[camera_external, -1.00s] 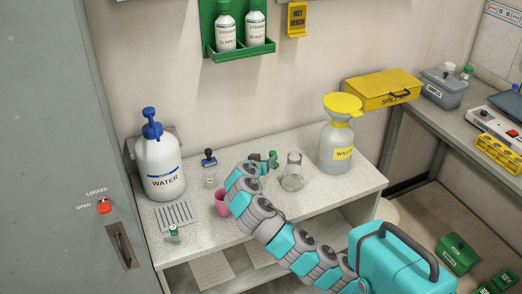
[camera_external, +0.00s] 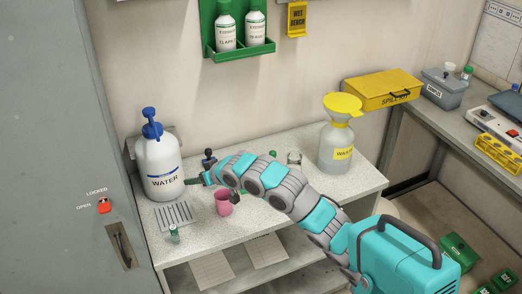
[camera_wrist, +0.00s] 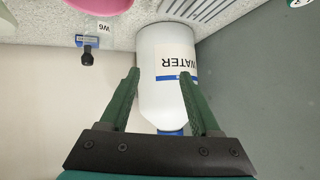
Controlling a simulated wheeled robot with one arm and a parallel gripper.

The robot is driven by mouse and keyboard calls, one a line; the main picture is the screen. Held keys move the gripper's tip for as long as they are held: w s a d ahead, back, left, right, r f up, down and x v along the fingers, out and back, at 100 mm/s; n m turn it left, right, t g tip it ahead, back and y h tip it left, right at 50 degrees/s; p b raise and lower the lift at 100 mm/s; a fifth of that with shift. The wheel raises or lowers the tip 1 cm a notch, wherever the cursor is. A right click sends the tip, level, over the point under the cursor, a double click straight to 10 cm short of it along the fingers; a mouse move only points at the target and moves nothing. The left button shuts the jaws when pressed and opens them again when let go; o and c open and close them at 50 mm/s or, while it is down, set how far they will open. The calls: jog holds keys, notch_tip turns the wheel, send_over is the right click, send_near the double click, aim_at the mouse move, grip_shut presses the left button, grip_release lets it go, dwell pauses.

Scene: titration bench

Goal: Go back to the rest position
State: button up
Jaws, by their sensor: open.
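My gripper (camera_external: 194,181) is open, low over the bench at the right side of the white WATER bottle (camera_external: 160,170). In the wrist view its two green fingers (camera_wrist: 160,76) stand apart, with the bottle (camera_wrist: 162,90) showing between and beyond them. I cannot tell whether a fingertip touches the bottle. Nothing is held. My arm reaches across the bench from the right and partly hides the glass flask (camera_external: 294,159) and a small green-topped item (camera_external: 273,154).
A pink cup (camera_external: 223,207) stands just below my forearm. A dark-handled stamp (camera_external: 209,156) stands behind the gripper. A yellow-funnelled waste bottle (camera_external: 337,145) is at right. A small vial (camera_external: 174,233) and striped mat (camera_external: 175,214) are at front left.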

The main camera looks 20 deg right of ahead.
jog(key=s+a+r+n+g+y+p, duration=0.1)
jog(key=s+a+r+n+g+y, duration=0.1)
jog(key=s+a+r+y, duration=0.3)
jog(key=s+a+r+n+g+y, duration=0.1)
jog(key=a+r+n+g+y, duration=0.15)
jog(key=a, duration=0.35)
jog(key=s+a+f+n+g+h, duration=0.2)
jog(key=s+f+g, duration=0.2)
jog(key=s+f, duration=0.95)
jog(key=s+a+f+n+g+h, duration=0.3)
jog(key=s+f+g, duration=0.2)
jog(key=s+f, duration=0.8)
jog(key=w+d+f+m+t+h+p, duration=0.1)
jog(key=w+d+f+m, duration=0.15)
jog(key=d, duration=0.55)
jog(key=w+d+f+m+h, duration=0.1)
jog(key=w+d+f, duration=0.25)
jog(key=d, duration=0.45)
jog(key=w+d+f+m+t+h+p, duration=0.1)
jog(key=w+d+f+m, duration=0.15)
jog(key=d, duration=0.55)
jog(key=s+d+f+m+h, duration=0.2)
jog(key=s+d+f+m, duration=0.1)
jog(key=d, duration=1.1)
jog(key=s+d+f+m+h+p, duration=0.1)
jog(key=s+d+f+m+h, duration=0.1)
jog(key=d, duration=1.3)
jog(key=shift+s+d+f+m, duration=0.2)
jog(key=shift+s+f+m, duration=0.3)
jog(key=shift+s+m, duration=0.55)
